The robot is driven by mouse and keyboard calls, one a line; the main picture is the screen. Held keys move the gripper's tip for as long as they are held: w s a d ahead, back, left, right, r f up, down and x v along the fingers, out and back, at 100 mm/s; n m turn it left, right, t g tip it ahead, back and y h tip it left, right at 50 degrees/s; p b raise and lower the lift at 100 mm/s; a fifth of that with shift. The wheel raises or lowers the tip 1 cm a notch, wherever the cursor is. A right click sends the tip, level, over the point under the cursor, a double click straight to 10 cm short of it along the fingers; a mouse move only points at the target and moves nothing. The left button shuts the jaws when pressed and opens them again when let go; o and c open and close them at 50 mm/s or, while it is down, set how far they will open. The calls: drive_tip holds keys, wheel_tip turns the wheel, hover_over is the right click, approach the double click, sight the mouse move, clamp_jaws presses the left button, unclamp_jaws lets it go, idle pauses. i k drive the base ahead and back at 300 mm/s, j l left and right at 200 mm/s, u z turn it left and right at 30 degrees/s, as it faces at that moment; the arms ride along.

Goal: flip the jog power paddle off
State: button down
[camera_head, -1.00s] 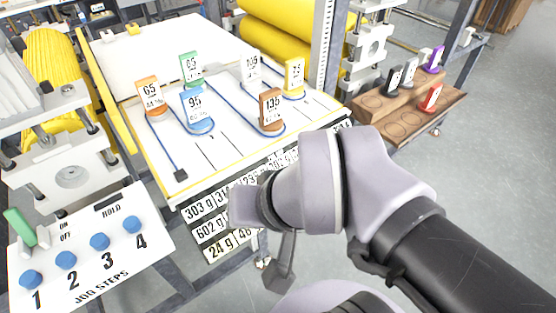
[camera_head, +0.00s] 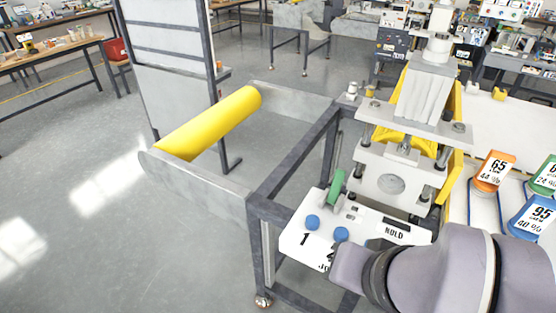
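The green jog power paddle (camera_head: 337,187) stands up from the back left of the white jog panel (camera_head: 299,238). Its upper end points up and slightly right in the picture; I cannot tell for sure which position it is in, and its ON and OFF labels are not readable now. Blue knobs (camera_head: 312,222) sit in front of the paddle. My arm's grey wrist link comes in from the lower right and covers the panel's right part, including some knobs and lettering. My gripper's fingers do not show.
A yellow roll (camera_head: 212,122) in a grey frame (camera_head: 205,180) lies left of the panel. A white press block (camera_head: 390,180) stands right behind it. Numbered tags, one orange (camera_head: 494,171) and one blue (camera_head: 533,216), stand on the table at right. Open floor lies at left.

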sight(337, 182)
drive_tip(key=i+j, duration=0.2)
drive_tip(key=j, duration=0.15)
drive_tip(key=i+j, duration=0.2)
drive_tip(key=j, duration=0.15)
drive_tip(key=i+j, duration=0.25)
drive_tip(key=j+u, duration=0.05)
drive_tip(key=j, duration=0.05)
